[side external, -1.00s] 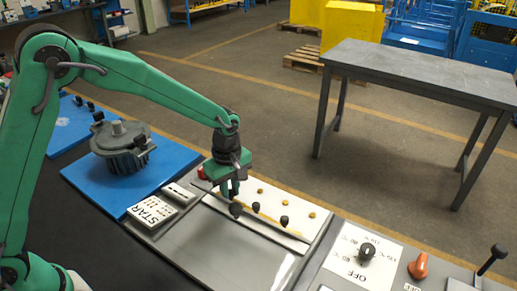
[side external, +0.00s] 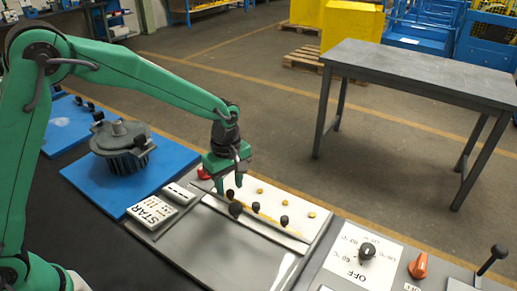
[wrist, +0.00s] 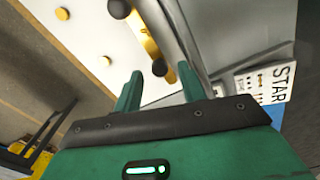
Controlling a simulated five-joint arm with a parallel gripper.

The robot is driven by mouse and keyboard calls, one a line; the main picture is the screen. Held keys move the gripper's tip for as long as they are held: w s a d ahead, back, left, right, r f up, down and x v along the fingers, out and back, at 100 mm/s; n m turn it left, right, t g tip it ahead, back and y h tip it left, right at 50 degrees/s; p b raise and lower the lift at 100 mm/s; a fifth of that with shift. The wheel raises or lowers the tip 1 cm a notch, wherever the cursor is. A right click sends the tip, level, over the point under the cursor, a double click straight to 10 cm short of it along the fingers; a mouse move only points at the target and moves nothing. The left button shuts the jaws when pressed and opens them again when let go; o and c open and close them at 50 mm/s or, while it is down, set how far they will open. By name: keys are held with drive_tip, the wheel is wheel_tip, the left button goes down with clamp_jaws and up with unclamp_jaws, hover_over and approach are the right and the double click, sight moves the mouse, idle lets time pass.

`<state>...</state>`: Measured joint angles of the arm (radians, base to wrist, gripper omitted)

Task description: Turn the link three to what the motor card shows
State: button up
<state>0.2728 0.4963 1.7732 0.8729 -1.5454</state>
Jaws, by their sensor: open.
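My gripper (side external: 229,186) is open above the left end of the white link board (side external: 231,219). In the side view black knobs (side external: 284,220) and brass studs (side external: 311,215) line the board. I cannot tell which link is three. The motor card, reading "STAR" (side external: 152,211), lies left of the board; its link drawing is too small to read.
A grey motor (side external: 122,150) stands on a blue plate at the left. A red button (side external: 203,173) sits behind the board's left end. To the right are a black dial (side external: 366,250), an orange knob (side external: 418,266) and a black lever (side external: 492,259).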

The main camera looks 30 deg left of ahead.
sight(230, 191)
drive_tip(key=shift+r, duration=2.9)
drive_tip(key=shift+s+a+r, duration=0.2)
drive_tip(key=shift+a+r, duration=0.05)
drive_tip(key=shift+r, duration=0.15)
drive_tip(key=s+a+r+m+t, duration=0.2)
drive_tip(key=s+a+r+m, duration=0.1)
drive_tip(key=s, duration=0.4)
drive_tip(key=s+a+r+m+t, duration=0.1)
drive_tip(key=s+a+r+m, duration=0.3)
drive_tip(key=s+a+m, duration=0.1)
drive_tip(key=s+a+r+m+t, duration=0.2)
drive_tip(key=s+m, duration=0.4)
drive_tip(key=s, duration=0.4)
drive_tip(key=shift+a+r+m+t, duration=0.3)
drive_tip(key=shift+a+r, duration=0.45)
drive_tip(key=shift+a, duration=0.3)
drive_tip(key=shift+o, duration=0.9)
